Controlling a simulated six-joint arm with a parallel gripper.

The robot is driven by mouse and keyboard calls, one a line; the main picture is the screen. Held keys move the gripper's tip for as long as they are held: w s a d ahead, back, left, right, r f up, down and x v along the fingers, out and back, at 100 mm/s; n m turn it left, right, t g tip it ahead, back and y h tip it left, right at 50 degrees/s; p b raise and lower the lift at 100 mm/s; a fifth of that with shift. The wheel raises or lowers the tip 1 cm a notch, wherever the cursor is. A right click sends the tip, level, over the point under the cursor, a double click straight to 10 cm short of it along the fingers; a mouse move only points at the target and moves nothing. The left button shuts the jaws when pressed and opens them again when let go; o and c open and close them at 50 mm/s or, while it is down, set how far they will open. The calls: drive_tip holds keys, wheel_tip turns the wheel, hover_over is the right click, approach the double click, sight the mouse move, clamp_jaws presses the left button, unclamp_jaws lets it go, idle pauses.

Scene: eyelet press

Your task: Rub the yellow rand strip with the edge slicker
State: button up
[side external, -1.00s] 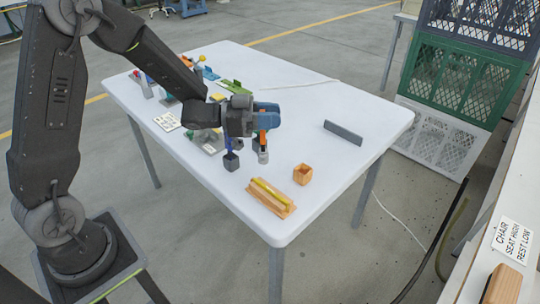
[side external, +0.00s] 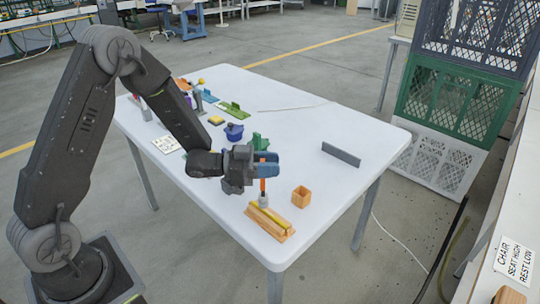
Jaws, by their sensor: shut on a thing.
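My gripper (side external: 264,170), with blue fingers, is shut on the edge slicker (side external: 263,188). The slicker has an orange handle and a grey tip and is held upright, tip down. The yellow rand strip (side external: 272,219) lies along a wooden block (side external: 264,226) near the table's front corner. The slicker's grey tip is at the strip's far end in the side view. I cannot tell whether it touches the strip or is just above it.
An orange-brown open box (side external: 301,197) stands right of the strip. A grey upright bar (side external: 341,154) is further back right. A blue pot (side external: 233,131), a green item (side external: 260,142) and a white card (side external: 168,145) lie behind my gripper. The table's right front is clear.

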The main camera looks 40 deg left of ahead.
drive_tip(key=d+f, duration=0.1)
drive_tip(key=d, duration=0.3)
drive_tip(key=a+r, duration=0.4)
drive_tip(key=r, duration=0.3)
drive_tip(key=shift+r, duration=0.35)
idle(0.5)
drive_tip(key=shift+w, duration=0.1)
idle(0.4)
